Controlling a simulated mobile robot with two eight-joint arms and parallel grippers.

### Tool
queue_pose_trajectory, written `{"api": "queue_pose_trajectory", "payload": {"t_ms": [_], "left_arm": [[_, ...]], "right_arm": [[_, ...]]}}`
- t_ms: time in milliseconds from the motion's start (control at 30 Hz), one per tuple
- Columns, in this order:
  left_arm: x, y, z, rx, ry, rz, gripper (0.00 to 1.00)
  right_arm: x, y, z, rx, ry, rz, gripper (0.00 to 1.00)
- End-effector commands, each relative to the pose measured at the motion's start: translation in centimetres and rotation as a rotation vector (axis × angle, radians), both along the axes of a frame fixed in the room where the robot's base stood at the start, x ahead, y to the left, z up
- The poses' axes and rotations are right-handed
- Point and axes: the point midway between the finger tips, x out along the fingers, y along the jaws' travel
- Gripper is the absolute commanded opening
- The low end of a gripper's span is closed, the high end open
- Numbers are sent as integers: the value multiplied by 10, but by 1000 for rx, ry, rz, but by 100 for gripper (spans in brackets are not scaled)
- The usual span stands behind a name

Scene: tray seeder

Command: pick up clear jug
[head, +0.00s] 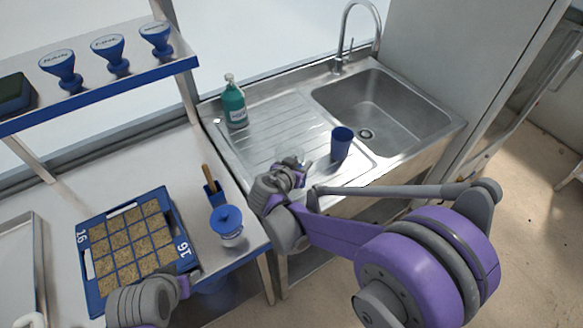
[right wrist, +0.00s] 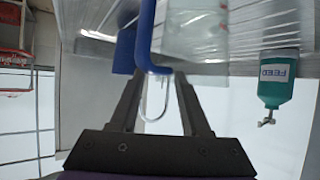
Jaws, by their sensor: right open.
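The clear jug (head: 291,155) is see-through and hard to make out in the head view. It stands on the sink's ribbed drainboard, partly hidden behind my right gripper (head: 294,172). In the right wrist view the clear jug (right wrist: 203,30) shows at the top, with a blue handle (right wrist: 147,38). My right gripper (right wrist: 158,78) is open there, and the handle's end shows between its fingertips. I cannot tell whether they touch it. My left gripper (head: 184,285) is low over the table by the seed tray; its jaws are not clear.
A blue cup (head: 342,143) stands right of the jug, by the sink basin (head: 375,105). A green bottle (head: 234,108) stands at the drainboard's back left. The seed tray (head: 183,240) and a blue-lidded pot (head: 227,224) are on the left table, below a shelf (head: 150,72).

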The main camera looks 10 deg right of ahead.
Motion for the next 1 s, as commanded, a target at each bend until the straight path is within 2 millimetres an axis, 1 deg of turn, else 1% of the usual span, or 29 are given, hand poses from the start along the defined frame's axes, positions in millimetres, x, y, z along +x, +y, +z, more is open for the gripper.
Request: {"api": "queue_pose_trajectory", "payload": {"t_ms": [33,133,367,400,567,600,667,1000], "left_arm": [[0,0,0,0,0,0,50],[0,0,0,0,0,0,50],[0,0,0,0,0,0,50],[0,0,0,0,0,0,50],[0,0,0,0,0,0,50],[0,0,0,0,0,0,50],[0,0,0,0,0,0,50],[0,0,0,0,0,0,50]], "right_arm": [[5,-5,-4,0,0,-3,47],[11,-9,-7,1,1,-1,47],[12,-9,-8,0,0,0,47],[12,-9,-8,0,0,0,45],[12,-9,-8,0,0,0,16],[12,-9,-8,0,0,0,9],[12,-9,-8,1,1,0,0],[12,-9,-9,0,1,-1,0]]}}
